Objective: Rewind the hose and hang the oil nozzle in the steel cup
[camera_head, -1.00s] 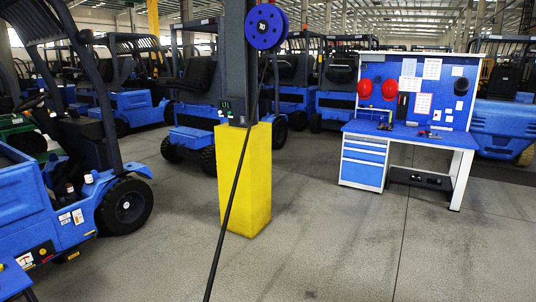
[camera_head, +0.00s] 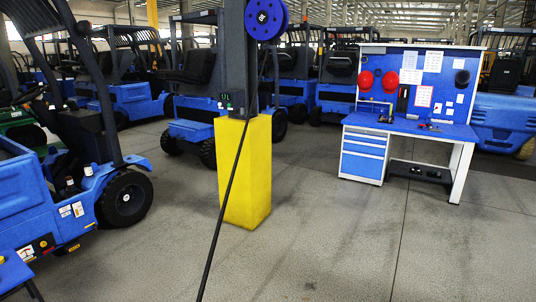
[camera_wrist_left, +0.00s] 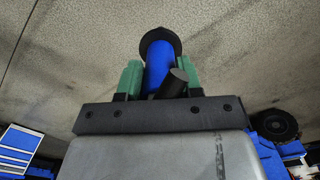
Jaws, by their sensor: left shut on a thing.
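The blue hose reel (camera_head: 266,18) is mounted high on a dark column. A black hose (camera_head: 229,186) hangs from it and runs slanting down past the yellow base to the bottom edge of the head view. In the left wrist view, my left gripper (camera_wrist_left: 160,72) has its green fingers shut on the blue oil nozzle (camera_wrist_left: 158,62), which has a dark round end; a short dark cylinder sticks out beside it. Neither gripper shows in the head view. I cannot make out the steel cup; a small dark box (camera_head: 232,101) sits on the column above the yellow base.
The yellow column base (camera_head: 245,175) stands ahead on the concrete floor. A blue forklift (camera_head: 65,200) is close on the left. A blue workbench (camera_head: 410,128) with red helmets stands back right. The floor between base and bench is clear.

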